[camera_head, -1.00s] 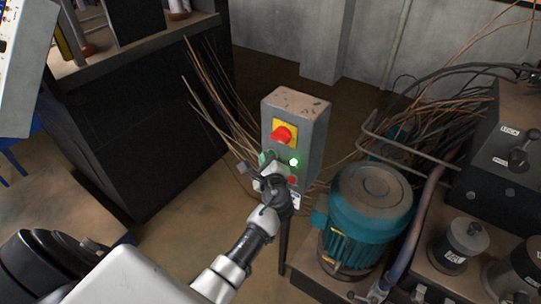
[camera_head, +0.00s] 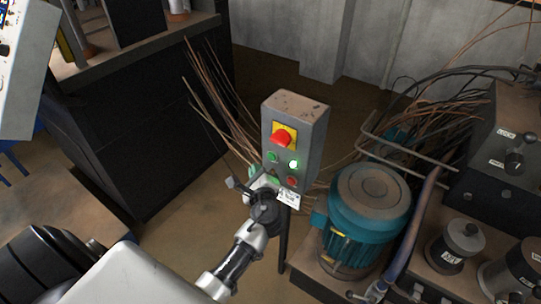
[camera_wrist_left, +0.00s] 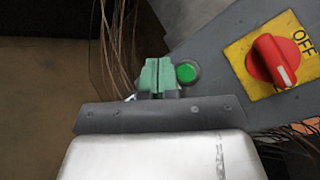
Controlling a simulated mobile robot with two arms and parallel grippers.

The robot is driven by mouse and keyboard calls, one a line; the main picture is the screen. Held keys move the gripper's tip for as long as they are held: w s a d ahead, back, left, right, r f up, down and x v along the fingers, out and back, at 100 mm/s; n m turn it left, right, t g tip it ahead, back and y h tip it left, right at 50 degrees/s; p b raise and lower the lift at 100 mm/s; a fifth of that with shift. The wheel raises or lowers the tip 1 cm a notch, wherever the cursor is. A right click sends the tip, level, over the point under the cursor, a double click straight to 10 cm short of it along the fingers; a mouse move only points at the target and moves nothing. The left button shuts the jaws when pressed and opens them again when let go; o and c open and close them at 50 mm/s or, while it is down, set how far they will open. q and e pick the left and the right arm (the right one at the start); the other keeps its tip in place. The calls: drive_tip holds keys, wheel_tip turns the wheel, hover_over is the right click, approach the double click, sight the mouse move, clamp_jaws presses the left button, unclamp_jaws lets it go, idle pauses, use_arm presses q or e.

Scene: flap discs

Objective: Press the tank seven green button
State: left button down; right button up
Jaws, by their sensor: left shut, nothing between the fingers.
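A grey control box (camera_head: 313,135) stands on a post in the head view. Its face carries a green button (camera_head: 272,156), a brightly lit green-white button (camera_head: 293,164) and a red button (camera_head: 292,181). A white label (camera_head: 289,198) sits below, too small to read. My left gripper (camera_head: 267,179) is shut and empty, just below the unlit green button. In the left wrist view its green fingers (camera_wrist_left: 159,74) are together, beside a green button (camera_wrist_left: 187,73); whether they touch the panel I cannot tell. My right gripper is not in view.
A red rotary switch (camera_head: 282,137) on a yellow plate is above the buttons; it reads OFF in the left wrist view (camera_wrist_left: 274,59). A teal motor (camera_head: 367,215) stands close on the right. Loose brown wires (camera_head: 215,100) stick up behind the box on the left.

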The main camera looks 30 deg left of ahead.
use_arm(q)
drive_tip(key=shift+s+a, duration=0.1)
drive_tip(key=shift+s, duration=0.95)
drive_tip(key=s+d+f+n+g+h, duration=0.25)
drive_tip(key=s+f, duration=0.25)
drive_tip(key=f, duration=0.5)
drive_tip(key=s+d+f+n+g+h, duration=0.1)
drive_tip(key=s+d+f+g+h, duration=0.2)
drive_tip(key=f, duration=0.7)
drive_tip(key=s+d+f+n+g+h, duration=0.1)
drive_tip(key=s+f+h, duration=0.1)
drive_tip(key=s+f, duration=0.6)
drive_tip(key=s+f+n+g+h, duration=0.1)
drive_tip(key=s+f+n, duration=0.2)
drive_tip(key=s, duration=0.6)
drive_tip(key=s+d+f+n+g+h, duration=0.1)
drive_tip(key=s+f+n+g, duration=0.1)
drive_tip(key=s+f+n, duration=0.2)
drive_tip(key=s+d+f+n+g+h, duration=0.1)
drive_tip(key=s+f+n, duration=0.3)
drive_tip(key=s+f, duration=0.4)
drive_tip(key=s+g, duration=0.1)
drive_tip(key=s, duration=0.4)
drive_tip(key=shift+s+d+f+h, duration=0.15)
drive_tip(key=shift+s+f+h, duration=0.2)
drive_tip(key=shift+w+g, duration=0.1)
drive_tip(key=shift+g, duration=0.15)
